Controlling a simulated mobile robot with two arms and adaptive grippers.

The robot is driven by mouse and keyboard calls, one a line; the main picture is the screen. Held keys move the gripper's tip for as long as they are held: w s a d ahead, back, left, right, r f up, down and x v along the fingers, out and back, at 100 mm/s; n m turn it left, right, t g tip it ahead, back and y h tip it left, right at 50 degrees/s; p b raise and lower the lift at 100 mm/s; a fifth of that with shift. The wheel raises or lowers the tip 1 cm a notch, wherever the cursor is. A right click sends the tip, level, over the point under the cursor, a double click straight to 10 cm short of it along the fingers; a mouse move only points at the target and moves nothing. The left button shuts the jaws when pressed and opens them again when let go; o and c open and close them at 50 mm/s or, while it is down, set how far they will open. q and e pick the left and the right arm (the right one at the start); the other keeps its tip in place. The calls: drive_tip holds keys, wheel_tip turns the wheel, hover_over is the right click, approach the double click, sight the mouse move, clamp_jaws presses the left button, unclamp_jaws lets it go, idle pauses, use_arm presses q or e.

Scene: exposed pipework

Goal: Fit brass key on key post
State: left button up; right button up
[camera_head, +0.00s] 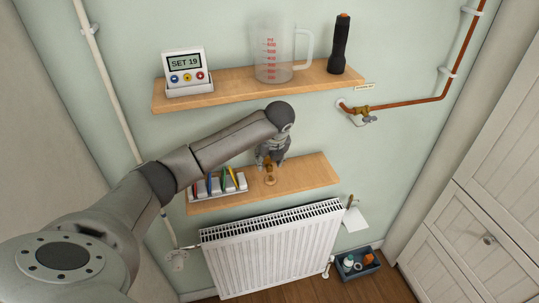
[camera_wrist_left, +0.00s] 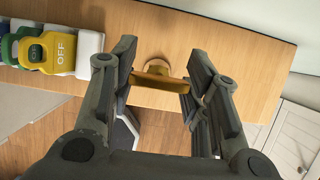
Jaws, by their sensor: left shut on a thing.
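My left gripper (camera_head: 271,158) is over the lower wooden shelf, shut on the brass key (camera_wrist_left: 158,78). In the left wrist view the key's wide bar spans the gap between the fingers (camera_wrist_left: 158,85). A round tan-brass part (camera_wrist_left: 157,62) shows just beyond the bar; I cannot tell whether it belongs to the key or stands under it. In the head view a small brass piece (camera_head: 270,179) shows under the fingers, at the shelf. A small brown upright piece (camera_head: 350,200) stands at the radiator's right end above a white plate; I cannot tell whether it is the key post.
Coloured tags in a white rack (camera_head: 218,186) stand left on the lower shelf (camera_head: 305,177); a yellow OFF tag (camera_wrist_left: 58,50) is close. The radiator (camera_head: 272,250) is below. The upper shelf (camera_head: 225,85) holds a display, jug (camera_head: 274,55) and torch. A bin (camera_head: 355,264) is on the floor.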

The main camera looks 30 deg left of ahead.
sight(271, 166)
use_arm(q)
drive_tip(key=shift+d+f, duration=0.4)
drive_tip(key=shift+f, duration=0.2)
drive_tip(key=shift+f+b, duration=0.3)
drive_tip(key=shift+f, duration=0.9)
drive_tip(key=o, duration=1.1)
